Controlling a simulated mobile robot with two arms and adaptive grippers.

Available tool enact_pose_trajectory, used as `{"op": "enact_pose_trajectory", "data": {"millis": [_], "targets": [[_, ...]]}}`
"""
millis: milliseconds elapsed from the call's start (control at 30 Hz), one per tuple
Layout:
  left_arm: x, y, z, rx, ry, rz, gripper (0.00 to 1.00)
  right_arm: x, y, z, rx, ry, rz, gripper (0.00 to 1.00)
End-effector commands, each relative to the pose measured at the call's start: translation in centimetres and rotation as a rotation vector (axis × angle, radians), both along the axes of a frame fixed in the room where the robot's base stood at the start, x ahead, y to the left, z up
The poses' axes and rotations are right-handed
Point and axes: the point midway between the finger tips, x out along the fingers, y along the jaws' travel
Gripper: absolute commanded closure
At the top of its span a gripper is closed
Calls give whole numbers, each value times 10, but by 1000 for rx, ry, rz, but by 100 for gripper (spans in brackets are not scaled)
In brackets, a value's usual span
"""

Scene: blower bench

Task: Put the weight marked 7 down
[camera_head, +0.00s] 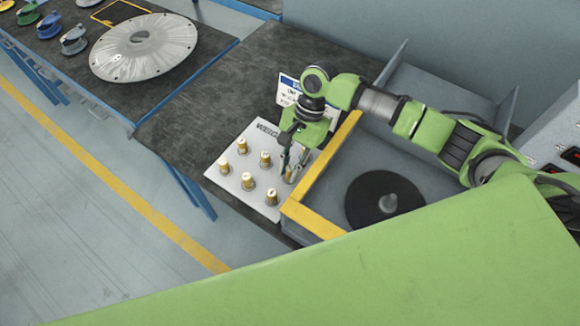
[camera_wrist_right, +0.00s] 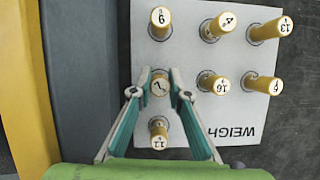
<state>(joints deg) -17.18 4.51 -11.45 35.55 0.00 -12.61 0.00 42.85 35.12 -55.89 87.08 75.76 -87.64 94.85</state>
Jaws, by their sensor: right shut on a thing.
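The weight marked 7 (camera_wrist_right: 158,87) is a small brass cylinder, seen from its top in the right wrist view. My right gripper (camera_wrist_right: 158,92) is shut on it, with a fingertip on each side. In the head view the right gripper (camera_head: 293,160) points down over the right side of the white weight board (camera_head: 229,182). The held weight is in line with the weights marked 9 (camera_wrist_right: 161,17) and 11 (camera_wrist_right: 159,132). I cannot tell whether its base touches the board. My left gripper is not in view.
Other brass weights stand on the board, including those marked 16 (camera_wrist_right: 219,85) and 4 (camera_wrist_right: 226,20). A yellow-edged grey bin (camera_head: 318,226) with a dark disc (camera_head: 366,198) is close on the right. A large metal disc (camera_head: 146,48) lies on the far bench.

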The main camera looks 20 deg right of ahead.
Motion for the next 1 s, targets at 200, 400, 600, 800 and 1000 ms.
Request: {"op": "enact_pose_trajectory", "data": {"millis": [200, 400, 600, 800, 1000], "targets": [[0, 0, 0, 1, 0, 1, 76, 0, 0, -2, 0, -1, 0, 90], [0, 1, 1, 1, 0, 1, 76, 0, 0, -4, 1, -1, 0, 68], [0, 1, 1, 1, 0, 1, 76, 0, 0, -4, 1, -1, 0, 67], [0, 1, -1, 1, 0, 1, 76, 1, 0, -2, 0, -2, 0, 67], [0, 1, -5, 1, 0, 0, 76, 8, -10, 24, 0, -5, -2, 67]]}}
